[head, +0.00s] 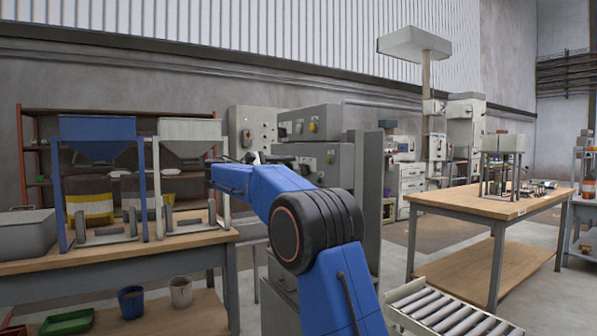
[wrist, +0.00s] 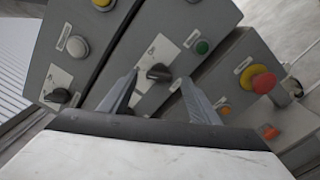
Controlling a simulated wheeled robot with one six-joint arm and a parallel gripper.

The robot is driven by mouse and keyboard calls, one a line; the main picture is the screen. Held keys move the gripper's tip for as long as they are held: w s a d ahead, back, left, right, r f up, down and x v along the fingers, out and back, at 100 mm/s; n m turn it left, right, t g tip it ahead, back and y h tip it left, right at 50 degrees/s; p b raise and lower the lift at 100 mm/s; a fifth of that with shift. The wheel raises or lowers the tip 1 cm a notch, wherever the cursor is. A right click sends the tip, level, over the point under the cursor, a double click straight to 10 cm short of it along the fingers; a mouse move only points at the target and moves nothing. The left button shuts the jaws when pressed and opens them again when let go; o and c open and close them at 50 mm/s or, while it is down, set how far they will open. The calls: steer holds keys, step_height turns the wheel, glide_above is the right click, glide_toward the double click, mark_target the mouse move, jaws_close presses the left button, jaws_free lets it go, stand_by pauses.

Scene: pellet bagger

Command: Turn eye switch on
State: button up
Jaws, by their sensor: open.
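In the wrist view, a black rotary switch (wrist: 158,72) on a white plate sits on a grey panel, its handle slanted across the picture. My gripper (wrist: 159,77) is open, its two grey fingers on either side of this switch. I cannot tell if either finger touches it. A second black rotary switch (wrist: 58,95) on a white plate is at the left, outside the fingers. The labels are too small to read, so I cannot tell which is the eye switch. In the head view, my arm hides most of my gripper near the grey control boxes (head: 311,124).
Near the fingers are a green button (wrist: 202,47), a white button (wrist: 76,46) and a red emergency stop (wrist: 263,82) on yellow. A workbench (head: 120,253) with blue and white hoppers stands left. A roller conveyor (head: 440,306) and wooden table (head: 480,204) stand right.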

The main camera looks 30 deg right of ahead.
mark_target(301, 171)
steer(key=shift+d, duration=1.7)
steer(key=shift+c, duration=0.7)
steer(key=c, duration=0.9)
steer(key=m, duration=0.6)
steer(key=shift+f, duration=0.2)
steer(key=m, duration=0.5)
steer(key=shift+w+f+m, duration=0.1)
steer(key=shift+m, duration=0.3)
